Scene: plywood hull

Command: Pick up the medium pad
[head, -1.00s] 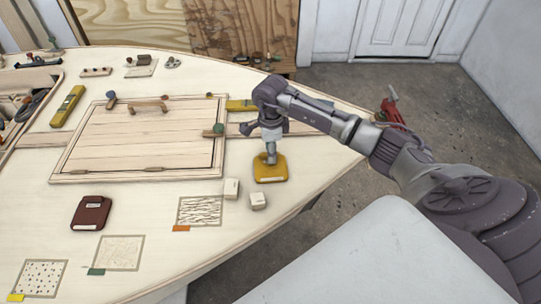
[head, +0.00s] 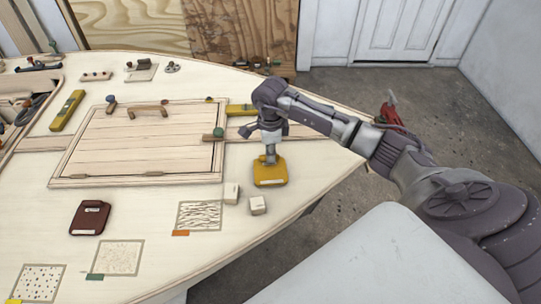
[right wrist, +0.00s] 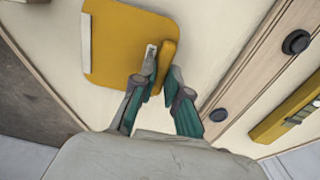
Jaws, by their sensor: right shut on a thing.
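A mustard-yellow pad (head: 271,178) with a raised grip and a pale label lies at the right part of the pale deck. My right gripper (head: 268,158) is above it, with its fingers down at the grip. In the right wrist view the fingers (right wrist: 161,80) are shut on the grip of the yellow pad (right wrist: 112,45). I cannot tell whether the pad is clear of the deck. A dark red pad (head: 90,218) lies at the left front. No readable marking tells which pad is medium. My left gripper is out of view.
Two small white blocks (head: 231,193) (head: 257,205) lie beside the yellow pad. A framed hatch (head: 145,150) with a handle is to the left. Textured patches (head: 200,215) with coloured tags lie in front. A yellow level (head: 240,110) lies behind the gripper.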

